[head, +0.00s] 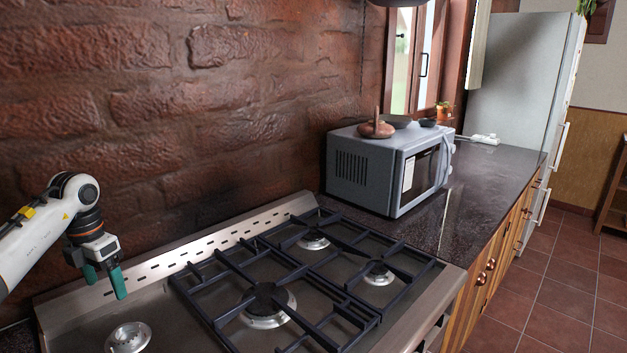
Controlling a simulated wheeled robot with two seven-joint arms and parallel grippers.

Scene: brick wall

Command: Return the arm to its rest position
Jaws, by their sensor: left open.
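My left arm (40,225) is white and comes in from the left edge of the head view. My left gripper (105,280) hangs down above the left end of the stove, in front of the brick wall. Its two green fingers are apart with nothing between them. My right gripper is not in view.
A stove (225,275) with black grates and several burners lies below and right of the gripper. A grey microwave (370,172) stands on the dark counter (485,185), with a brown pot-like object (376,129) on top. A fridge (515,85) stands beyond.

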